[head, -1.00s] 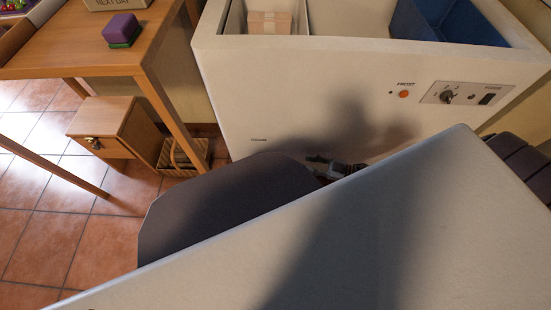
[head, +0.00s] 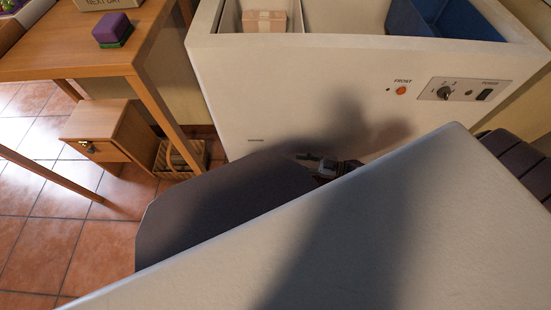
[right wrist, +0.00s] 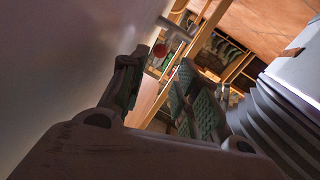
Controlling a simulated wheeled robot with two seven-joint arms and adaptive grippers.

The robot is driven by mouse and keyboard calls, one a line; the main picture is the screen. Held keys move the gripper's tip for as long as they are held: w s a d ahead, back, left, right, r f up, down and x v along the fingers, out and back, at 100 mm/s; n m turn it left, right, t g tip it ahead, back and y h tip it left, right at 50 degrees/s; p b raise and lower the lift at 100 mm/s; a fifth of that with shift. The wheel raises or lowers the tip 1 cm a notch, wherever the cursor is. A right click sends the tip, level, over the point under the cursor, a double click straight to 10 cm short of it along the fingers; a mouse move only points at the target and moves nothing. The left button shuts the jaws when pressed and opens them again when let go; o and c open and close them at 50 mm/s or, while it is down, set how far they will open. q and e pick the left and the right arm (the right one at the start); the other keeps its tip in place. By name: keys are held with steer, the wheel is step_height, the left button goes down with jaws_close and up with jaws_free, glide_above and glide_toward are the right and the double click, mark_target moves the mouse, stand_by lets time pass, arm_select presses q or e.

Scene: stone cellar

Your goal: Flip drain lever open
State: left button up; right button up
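The white chest freezer (head: 300,85) stands with its front panel facing me. My right gripper (head: 308,160) is low against this front, partly hidden by the pale and dark surfaces in the foreground. In the right wrist view my right gripper (right wrist: 165,95) has its two green-padded fingers apart, with nothing between the pads. Beyond the fingertips, beside the grey wall at the left, is a small pale piece with a red round end (right wrist: 160,50). It may be the drain lever; I cannot tell for sure. No lever shows in the head view. My left gripper is not in view.
A wooden table (head: 60,58) with a purple and green block (head: 113,29) stands left of the freezer. Below are a small wooden cabinet (head: 105,132) and a wicker basket (head: 180,158). The freezer holds a blue bin (head: 440,18). Tiled floor is clear at lower left.

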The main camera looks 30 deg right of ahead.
mark_target(275, 158)
steer(key=b+x, duration=0.2)
steer(key=x, duration=0.7)
steer(key=shift+w+a, duration=0.25)
steer(key=shift+a, duration=0.05)
steer(key=shift+w+a+b, duration=0.35)
steer(key=shift+a, duration=0.15)
jaws_close()
